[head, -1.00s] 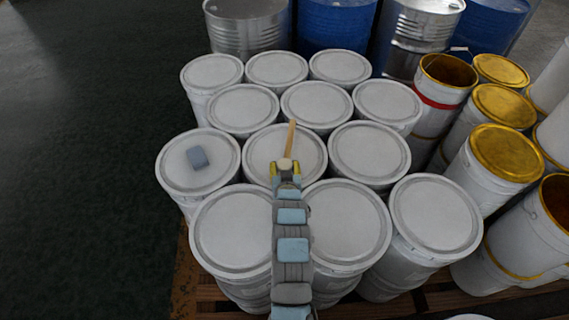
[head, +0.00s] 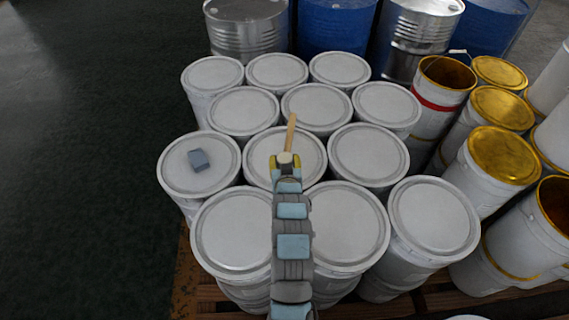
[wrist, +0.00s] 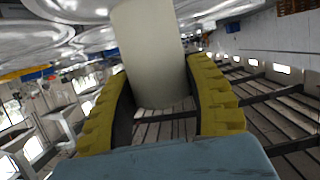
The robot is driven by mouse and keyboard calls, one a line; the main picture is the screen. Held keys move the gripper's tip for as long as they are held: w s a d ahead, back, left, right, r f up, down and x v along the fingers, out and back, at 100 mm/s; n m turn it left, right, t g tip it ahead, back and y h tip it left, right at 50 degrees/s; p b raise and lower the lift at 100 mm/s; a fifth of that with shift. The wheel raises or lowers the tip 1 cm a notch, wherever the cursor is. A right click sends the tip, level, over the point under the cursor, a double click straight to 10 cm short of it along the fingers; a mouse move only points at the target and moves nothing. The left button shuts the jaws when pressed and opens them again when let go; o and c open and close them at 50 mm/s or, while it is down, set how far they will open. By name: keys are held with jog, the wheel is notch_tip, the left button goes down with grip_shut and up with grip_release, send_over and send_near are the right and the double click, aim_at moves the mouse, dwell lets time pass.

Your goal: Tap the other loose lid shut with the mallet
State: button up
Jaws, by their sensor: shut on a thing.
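The mallet shows in the head view with its tan wooden handle (head: 291,132) pointing away from me and a pale round part at my fingers. My gripper (head: 285,162) is shut on the mallet, above the white drum lid (head: 262,145) in the middle of the group. In the wrist view, a thick cream cylinder of the mallet (wrist: 150,50) sits between the yellow fingers. White lids cover the other pale drums, including the right-hand lid (head: 367,150) and the front right lid (head: 433,214). I cannot tell which lid is loose. My arm hides parts of the two front lids.
A blue-grey block (head: 199,160) lies on the left lid (head: 178,178). White cans with gold lids (head: 503,155) and open cans stand at right, one with a red band (head: 436,101). Blue and silver drums (head: 246,27) stand behind. The dark floor at left is clear.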

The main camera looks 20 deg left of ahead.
dwell(0.4)
jog(key=shift+f+b, duration=1.45)
jog(key=shift+f, duration=1.35)
jog(key=shift+r+p, duration=1.2)
jog(key=shift+r, duration=2.15)
jog(key=shift+d, duration=0.1)
